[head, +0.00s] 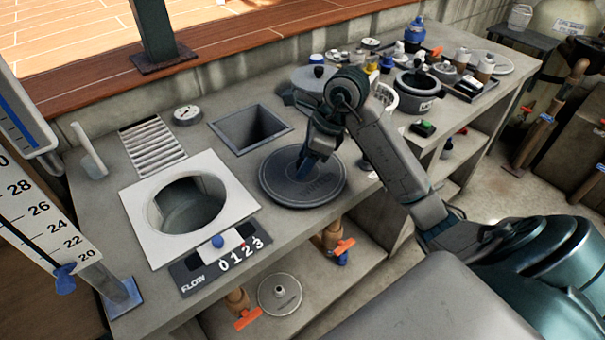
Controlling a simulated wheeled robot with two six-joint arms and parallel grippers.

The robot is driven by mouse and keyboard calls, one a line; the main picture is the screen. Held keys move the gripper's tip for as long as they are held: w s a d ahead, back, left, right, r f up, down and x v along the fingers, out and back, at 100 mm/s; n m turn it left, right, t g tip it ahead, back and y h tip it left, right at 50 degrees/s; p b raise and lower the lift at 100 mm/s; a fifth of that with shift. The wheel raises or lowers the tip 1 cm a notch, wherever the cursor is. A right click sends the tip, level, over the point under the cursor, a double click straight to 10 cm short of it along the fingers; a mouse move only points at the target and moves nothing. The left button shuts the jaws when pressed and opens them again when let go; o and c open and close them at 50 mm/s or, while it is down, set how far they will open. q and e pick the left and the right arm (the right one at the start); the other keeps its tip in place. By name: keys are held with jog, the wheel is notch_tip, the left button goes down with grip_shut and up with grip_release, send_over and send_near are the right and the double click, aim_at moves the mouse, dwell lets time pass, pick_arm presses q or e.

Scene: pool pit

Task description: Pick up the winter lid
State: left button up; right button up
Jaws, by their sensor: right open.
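The winter lid is a dark grey round disc (325,193) with faint raised lettering. It lies flat on the grey bench top, right of the white square plate with the round opening. My right gripper (304,163) points down over the lid's middle, left of its lettering. It is open. The fingertips are small and partly hidden, so I cannot tell whether they touch the lid or straddle anything on it. My left gripper is out of view.
The white plate (232,210) surrounds a deep round hole. A square opening (250,127) lies behind the lid. A flow panel (222,257) with a blue knob sits at the front edge. Pots, jars and fittings crowd the bench's right end. Orange-handled valves (338,247) are below.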

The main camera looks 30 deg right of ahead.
jog(key=shift+c, duration=0.4)
grip_shut()
